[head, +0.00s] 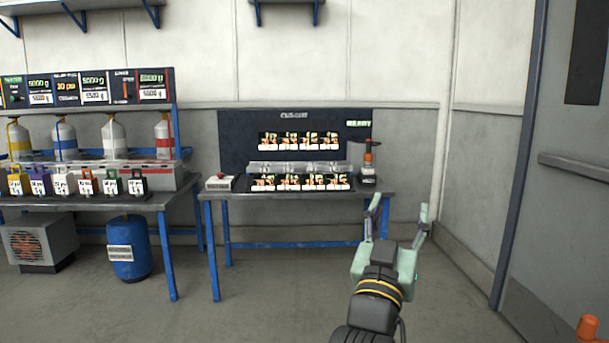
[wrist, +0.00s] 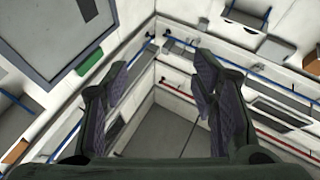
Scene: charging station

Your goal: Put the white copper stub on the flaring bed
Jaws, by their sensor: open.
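My gripper (head: 399,210) is open and empty, raised in front of the right end of the middle bench. Its two spread fingers also show in the wrist view (wrist: 160,90), with nothing between them. I cannot pick out a white copper stub for sure; small items at the rack with picture labels (head: 301,183) on the bench are too small to tell. A dark device with an orange top (head: 369,160) stands at the bench's right end, beyond my gripper. I cannot tell whether it holds the flaring bed.
The middle bench (head: 215,196) carries a small box with a red button (head: 221,182). The left bench (head: 150,203) holds several gas cylinders (head: 113,138) and coloured tagged items. A blue tank (head: 128,250) stands below. A door (head: 560,150) is at right. The floor ahead is clear.

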